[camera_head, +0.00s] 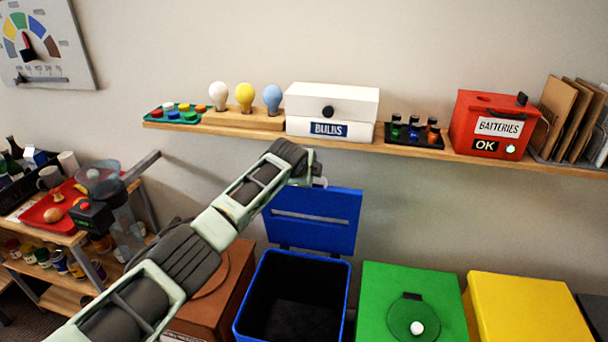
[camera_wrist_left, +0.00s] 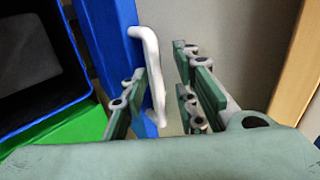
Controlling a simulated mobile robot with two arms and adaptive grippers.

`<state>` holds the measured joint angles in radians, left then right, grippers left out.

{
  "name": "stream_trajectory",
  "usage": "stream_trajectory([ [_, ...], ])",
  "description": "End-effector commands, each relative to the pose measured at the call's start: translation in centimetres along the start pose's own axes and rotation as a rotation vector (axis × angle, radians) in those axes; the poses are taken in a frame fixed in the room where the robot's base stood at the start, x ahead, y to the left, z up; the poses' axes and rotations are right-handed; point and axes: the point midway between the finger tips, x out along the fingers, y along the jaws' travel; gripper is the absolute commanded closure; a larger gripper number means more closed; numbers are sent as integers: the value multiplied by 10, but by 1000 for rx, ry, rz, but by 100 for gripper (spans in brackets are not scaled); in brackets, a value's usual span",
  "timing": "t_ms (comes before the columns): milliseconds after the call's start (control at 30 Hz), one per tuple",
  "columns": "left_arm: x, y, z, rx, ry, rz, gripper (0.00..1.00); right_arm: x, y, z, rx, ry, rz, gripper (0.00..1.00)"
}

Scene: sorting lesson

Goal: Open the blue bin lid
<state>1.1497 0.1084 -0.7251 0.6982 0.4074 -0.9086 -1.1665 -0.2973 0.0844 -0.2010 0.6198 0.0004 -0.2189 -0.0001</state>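The blue bin (camera_head: 345,300) stands on the floor with its dark inside showing. Its blue lid (camera_head: 335,232) stands upright behind the opening, and the lid also shows edge-on in the left wrist view (camera_wrist_left: 105,40). A white handle (camera_wrist_left: 152,62) sticks out from the lid. My left gripper (camera_head: 312,172) is at the top of the lid, mostly hidden behind my wrist. In the left wrist view my gripper (camera_wrist_left: 168,95) has its fingers apart, with the handle next to the left finger, partly behind it. I cannot tell whether they touch. My right gripper is out of view.
A wall shelf (camera_head: 455,157) above the lid holds a white bulbs box (camera_head: 345,100), small bottles and a red batteries box (camera_head: 470,110). A brown bin (camera_head: 225,285) is left of the blue one; green (camera_head: 375,285) and yellow (camera_head: 530,305) bins are right.

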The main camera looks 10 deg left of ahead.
Motion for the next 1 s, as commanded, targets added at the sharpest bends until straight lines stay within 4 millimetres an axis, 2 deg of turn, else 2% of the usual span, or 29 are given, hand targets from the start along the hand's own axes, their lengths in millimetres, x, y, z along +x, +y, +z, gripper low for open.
stream_trajectory([
  [267,-17,1,0,1,1,0,72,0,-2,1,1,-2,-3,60],
  [800,-101,0,1,0,0,-2,72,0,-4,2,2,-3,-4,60],
  [1000,-117,0,1,-1,0,-1,72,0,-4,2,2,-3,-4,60],
])
